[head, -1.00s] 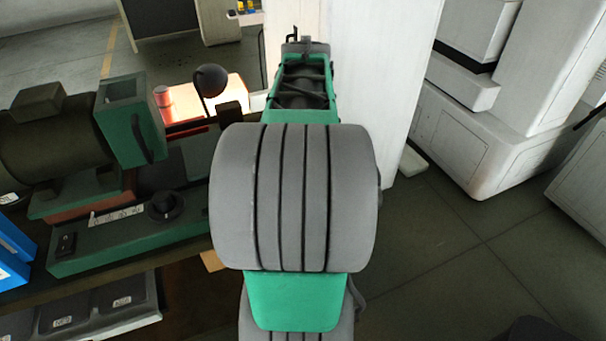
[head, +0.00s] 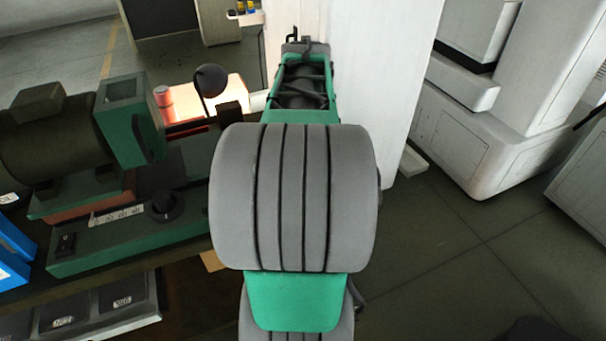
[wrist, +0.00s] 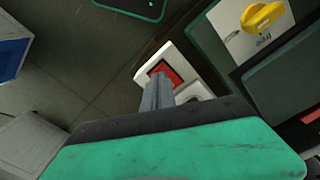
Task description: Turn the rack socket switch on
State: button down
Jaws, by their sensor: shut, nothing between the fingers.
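The rack socket is a white plate (wrist: 148,70) in the wrist view, seen at an angle. It carries a red rocker switch (wrist: 168,72) at its upper part and a pale round socket face lower right, partly hidden by my gripper. My gripper (wrist: 155,86) is shut and empty. Its fingertips lie just below the red switch in the picture and overlap its lower edge; I cannot tell whether they touch it. Which way the rocker is tipped is unclear. In the head view the socket and my gripper are hidden behind my arm.
A yellow rotary knob (wrist: 262,16) on a pale plate sits right of the socket in the wrist view. In the head view, a green bench machine (head: 130,240) with a black knob stands left of my arm. White cabinets (head: 480,150) stand right; floor between is clear.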

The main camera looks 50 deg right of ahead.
jog(key=shift+f+b, duration=0.7)
jog(key=shift+f, duration=0.35)
dwell(0.5)
notch_tip(320, 180, up, 7)
jog(key=p, duration=0.5)
jog(key=shift+r+p, duration=0.1)
jog(key=shift+p, duration=0.3)
